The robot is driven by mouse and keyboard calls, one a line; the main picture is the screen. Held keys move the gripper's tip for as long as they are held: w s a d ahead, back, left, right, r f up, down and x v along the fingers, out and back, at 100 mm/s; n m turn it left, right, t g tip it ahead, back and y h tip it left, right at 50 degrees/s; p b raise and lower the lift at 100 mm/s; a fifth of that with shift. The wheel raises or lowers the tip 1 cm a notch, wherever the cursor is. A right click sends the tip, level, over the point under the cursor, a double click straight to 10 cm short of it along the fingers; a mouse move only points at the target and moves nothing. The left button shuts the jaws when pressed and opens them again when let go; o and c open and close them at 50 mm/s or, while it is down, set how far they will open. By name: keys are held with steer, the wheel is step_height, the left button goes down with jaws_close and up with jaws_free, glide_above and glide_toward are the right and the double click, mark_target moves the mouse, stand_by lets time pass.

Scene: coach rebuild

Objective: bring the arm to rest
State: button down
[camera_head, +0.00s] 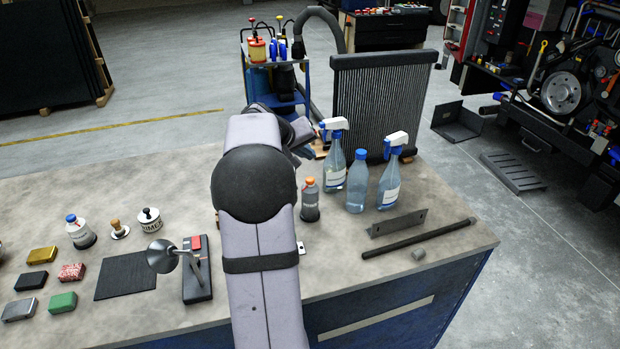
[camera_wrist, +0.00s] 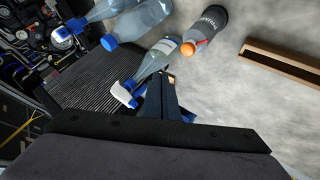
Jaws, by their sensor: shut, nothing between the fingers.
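My arm reaches out over the workbench (camera_head: 130,210) in the head view, and its black elbow cap hides part of the bench. My gripper (camera_wrist: 162,80) shows in the wrist view with its dark fingers together and nothing held. In the head view it is mostly hidden behind my arm. A spray bottle (camera_wrist: 158,60) shows just beyond the fingertips in the wrist view; I cannot tell the gap between them.
Two spray bottles (camera_head: 389,183) (camera_head: 334,165), a blue-capped bottle (camera_head: 357,182) and an orange-capped dark bottle (camera_head: 310,201) stand right of my arm. A dark rod (camera_head: 420,239) lies farther right. A mirror (camera_head: 163,257) and small blocks (camera_head: 62,302) lie left. A wooden-edged tray (camera_wrist: 285,65) shows in the wrist view.

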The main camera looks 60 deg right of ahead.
stand_by(0.4)
steer(key=w+a+n+t+y+p, duration=0.1)
steer(key=w+a+n+t, duration=0.1)
steer(key=w+a, duration=0.45)
steer(key=w+a+n+t+y, duration=0.15)
steer(key=w+a, duration=0.25)
steer(key=a, duration=0.6)
steer(key=a+n+y, duration=0.1)
steer(key=a+n, duration=0.1)
steer(key=a, duration=0.5)
steer(key=w+a+f+n+t+y+p, duration=0.1)
steer(key=a+n, duration=0.1)
steer(key=a, duration=0.6)
steer(key=w+a+f+n+t+y, duration=0.1)
steer(key=a+n, duration=0.1)
steer(key=a, duration=0.5)
steer(key=shift+a+f+y, duration=0.1)
steer(key=shift+a+y, duration=0.1)
steer(key=shift+y, duration=0.05)
steer(key=s+a+f+g+y+b, duration=0.3)
steer(key=s+a+f+g, duration=0.2)
steer(key=s+a+f, duration=1.2)
step_height(320, 180, up, 15)
steer(key=d+p, duration=0.2)
steer(key=p, duration=1.1)
step_height(320, 180, down, 5)
steer(key=b, duration=0.5)
steer(key=shift+w+a+r, duration=0.15)
